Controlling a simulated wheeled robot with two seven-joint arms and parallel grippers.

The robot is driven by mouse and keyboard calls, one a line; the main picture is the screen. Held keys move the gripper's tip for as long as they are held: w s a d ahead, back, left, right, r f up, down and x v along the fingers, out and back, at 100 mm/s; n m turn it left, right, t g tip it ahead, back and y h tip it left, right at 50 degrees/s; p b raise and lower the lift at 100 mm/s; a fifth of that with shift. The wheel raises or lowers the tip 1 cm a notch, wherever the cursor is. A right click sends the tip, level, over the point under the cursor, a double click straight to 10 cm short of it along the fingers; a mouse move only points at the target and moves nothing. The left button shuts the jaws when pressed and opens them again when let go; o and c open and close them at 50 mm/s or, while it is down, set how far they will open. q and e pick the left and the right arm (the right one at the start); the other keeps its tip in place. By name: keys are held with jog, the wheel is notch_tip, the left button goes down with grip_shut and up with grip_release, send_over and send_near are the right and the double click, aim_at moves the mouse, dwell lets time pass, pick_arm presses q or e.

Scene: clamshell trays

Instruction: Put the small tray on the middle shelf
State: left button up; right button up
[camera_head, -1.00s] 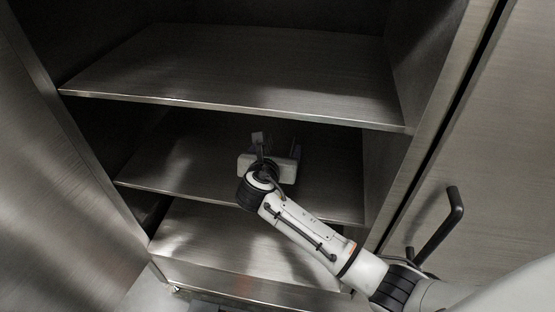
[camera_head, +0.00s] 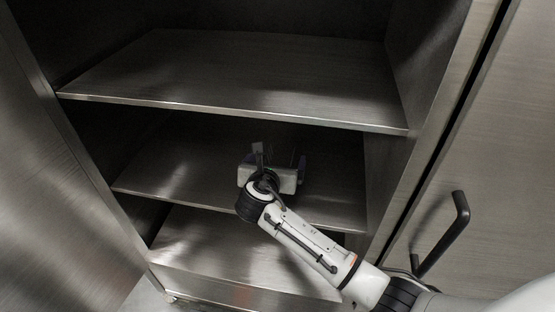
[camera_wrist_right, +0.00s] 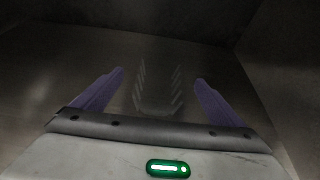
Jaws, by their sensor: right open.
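The middle shelf (camera_head: 145,180) is a grey metal board inside the open cabinet, below a wider-looking top shelf. My right gripper (camera_head: 276,159) is inside the cabinet over this shelf, pointing inward. In the right wrist view its two purple fingers (camera_wrist_right: 160,76) are spread well apart. A faint, pale, ridged shape, which may be the small tray (camera_wrist_right: 158,98), shows between the fingers, with a gap on both sides. In the head view the wrist and gripper body hide that spot. My left gripper is not in view.
The top shelf (camera_head: 240,75) is bare and hangs above my right arm. A lower shelf or cabinet floor (camera_head: 205,245) is bare. A door panel (camera_head: 50,190) stands at left, and a dark handle (camera_head: 452,230) sticks out at right.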

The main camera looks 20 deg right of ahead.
jog(key=p+v, duration=0.1)
jog(key=v, duration=1.1)
jog(key=shift+r, duration=0.15)
